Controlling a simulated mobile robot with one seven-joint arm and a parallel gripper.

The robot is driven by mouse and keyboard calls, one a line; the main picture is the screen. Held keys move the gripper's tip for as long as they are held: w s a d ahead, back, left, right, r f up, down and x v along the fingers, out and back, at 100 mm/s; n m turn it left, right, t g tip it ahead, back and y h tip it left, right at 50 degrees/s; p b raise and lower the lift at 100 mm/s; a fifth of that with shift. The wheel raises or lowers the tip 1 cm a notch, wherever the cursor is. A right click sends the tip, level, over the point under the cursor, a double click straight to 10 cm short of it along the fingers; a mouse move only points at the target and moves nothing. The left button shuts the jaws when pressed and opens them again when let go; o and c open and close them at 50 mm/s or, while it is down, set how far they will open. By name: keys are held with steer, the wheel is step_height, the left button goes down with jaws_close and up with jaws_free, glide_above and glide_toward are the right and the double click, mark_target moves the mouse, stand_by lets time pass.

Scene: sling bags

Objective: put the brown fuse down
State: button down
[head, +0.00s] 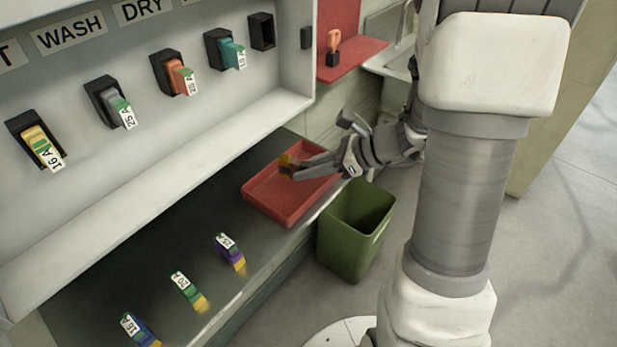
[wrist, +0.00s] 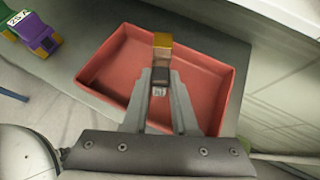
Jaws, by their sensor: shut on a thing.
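My gripper (head: 297,168) is over the red tray (head: 262,208) and is shut on the brown fuse (head: 287,160). In the wrist view the brown fuse (wrist: 162,58) sits between the fingertips, with a yellowish-brown end pointing away and a dark part and small label nearer the fingers. The red tray (wrist: 107,68) lies below it and looks otherwise empty. I cannot tell whether the fuse touches the tray floor. Part of the fuse is hidden by the fingers.
Several fuses sit in the panel's black holders, one holder (head: 262,31) being empty. A purple fuse (head: 231,252), a green fuse (head: 188,291) and a blue fuse (head: 139,329) lie on the dark counter. A green bin (head: 356,228) stands beside the tray. An orange-handled item (head: 333,47) stands on a red shelf.

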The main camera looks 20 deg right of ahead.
steer(key=shift+f, duration=1)
steer(key=shift+f, duration=0.1)
steer(key=shift+f+b, duration=0.2)
steer(key=shift+b, duration=0.2)
steer(key=c, duration=0.7)
jaws_free()
steer(key=shift+r, duration=0.1)
steer(key=shift+r, duration=0.1)
